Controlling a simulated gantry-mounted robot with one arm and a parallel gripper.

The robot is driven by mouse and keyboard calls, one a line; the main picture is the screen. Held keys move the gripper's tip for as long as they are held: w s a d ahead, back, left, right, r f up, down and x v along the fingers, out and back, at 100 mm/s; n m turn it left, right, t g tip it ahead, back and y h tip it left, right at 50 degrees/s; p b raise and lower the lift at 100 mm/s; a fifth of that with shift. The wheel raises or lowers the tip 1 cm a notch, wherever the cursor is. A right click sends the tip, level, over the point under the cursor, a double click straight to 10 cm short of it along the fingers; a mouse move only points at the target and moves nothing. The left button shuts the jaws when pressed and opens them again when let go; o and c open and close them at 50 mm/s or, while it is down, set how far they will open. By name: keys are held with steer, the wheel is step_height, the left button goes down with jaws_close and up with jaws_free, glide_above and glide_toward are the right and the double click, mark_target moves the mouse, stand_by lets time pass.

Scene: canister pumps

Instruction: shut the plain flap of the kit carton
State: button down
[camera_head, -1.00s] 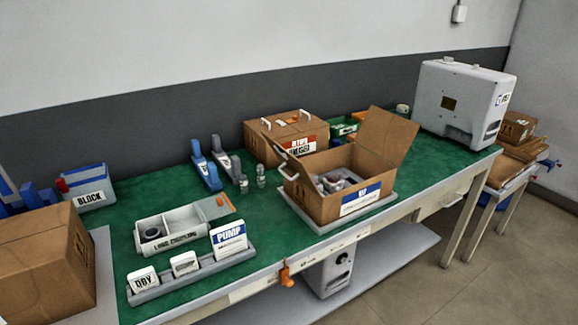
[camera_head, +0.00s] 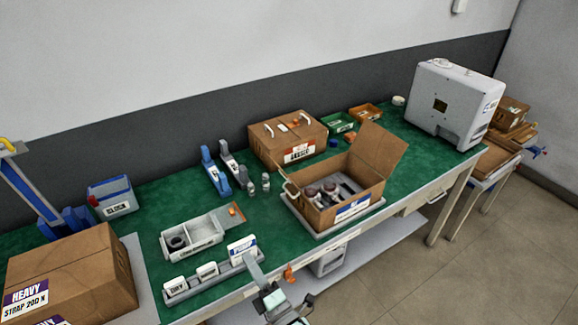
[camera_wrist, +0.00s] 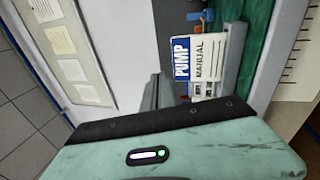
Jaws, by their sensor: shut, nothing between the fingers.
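The kit carton (camera_head: 318,217) stands open on a pale tray on the green bench, right of centre in the head view. Its plain brown flap (camera_head: 376,151) stands up and leans outward on the right side. Another flap (camera_head: 291,187), with a pale strip on it, sticks up at the left side. My gripper (camera_head: 251,254) is shut and empty at the bench's front edge, left of and apart from the carton. In the wrist view its fingers (camera_wrist: 154,88) show beside the PUMP manual card (camera_wrist: 198,60).
A card rack (camera_head: 215,280) and a grey divided tray (camera_head: 196,241) lie left of the carton. A closed carton with white handles (camera_head: 288,139) stands behind it. A white machine (camera_head: 452,105) stands to the right. Some green bench is clear behind the divided tray.

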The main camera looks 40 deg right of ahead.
steer(key=s+d+r+g+h+p, duration=0.1)
steer(key=d+r+g+h+p, duration=0.15)
steer(key=d, duration=0.35)
steer(key=s+d+r+g+h+p, duration=0.1)
steer(key=d+r+h, duration=0.15)
steer(key=d, duration=0.45)
steer(key=w+d+r, duration=0.2)
steer(key=w+d, duration=0.5)
steer(key=w, duration=0.1)
steer(key=shift+n, duration=0.4)
steer(key=shift+a+r+p, duration=0.15)
steer(key=shift+p, duration=0.4)
